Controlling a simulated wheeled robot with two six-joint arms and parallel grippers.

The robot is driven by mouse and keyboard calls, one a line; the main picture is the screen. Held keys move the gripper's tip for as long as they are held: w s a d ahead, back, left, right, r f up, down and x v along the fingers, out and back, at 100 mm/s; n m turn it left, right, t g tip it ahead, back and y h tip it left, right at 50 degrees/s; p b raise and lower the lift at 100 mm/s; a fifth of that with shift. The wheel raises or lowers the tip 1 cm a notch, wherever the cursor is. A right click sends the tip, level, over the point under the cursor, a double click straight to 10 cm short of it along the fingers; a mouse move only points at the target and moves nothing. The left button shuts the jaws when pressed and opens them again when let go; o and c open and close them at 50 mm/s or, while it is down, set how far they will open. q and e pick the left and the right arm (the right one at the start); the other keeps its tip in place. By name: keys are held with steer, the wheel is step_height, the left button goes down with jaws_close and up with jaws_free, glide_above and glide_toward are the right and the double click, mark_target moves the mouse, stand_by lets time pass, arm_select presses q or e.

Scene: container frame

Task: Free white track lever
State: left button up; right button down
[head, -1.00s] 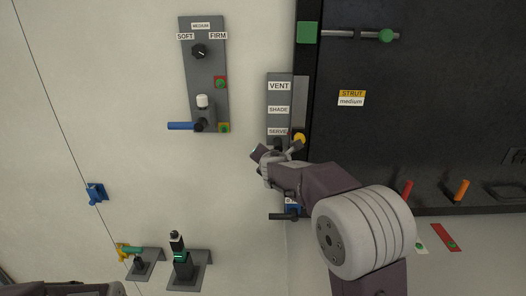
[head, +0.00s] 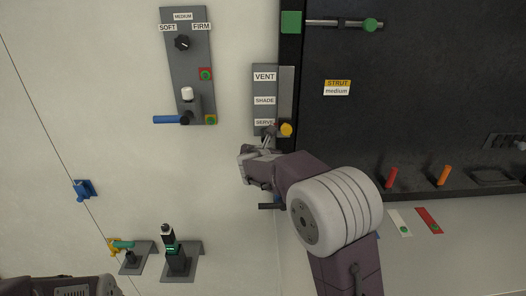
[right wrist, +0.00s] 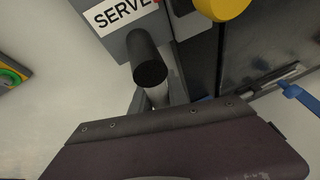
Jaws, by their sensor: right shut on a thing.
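A grey track panel (head: 264,88) labelled VENT, SHADE and SERVE stands upright beside the dark frame in the head view. A black-ended lever (right wrist: 150,65) sticks out by the SERVE label in the right wrist view, with a pale part below its black end. My right gripper (head: 267,136) is at the SERVE end of the panel, shut on this lever; the fingers largely hide the grip. A white knob (head: 187,93) stands on a separate grey panel to the left, above a blue lever (head: 167,119). My left gripper is out of view.
A yellow knob (head: 286,129) is close to the right of my right gripper. A black handle (head: 270,206) sits below, partly behind my arm. Red (head: 391,178) and orange (head: 443,175) levers stand at the right.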

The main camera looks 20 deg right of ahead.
steer(key=shift+d+r, duration=0.1)
steer(key=shift+r, duration=0.35)
steer(key=c, duration=1.5)
jaws_free()
steer(key=shift+o, duration=1)
steer(key=shift+f, duration=0.2)
steer(key=b+v, duration=0.2)
steer(key=v, duration=0.7)
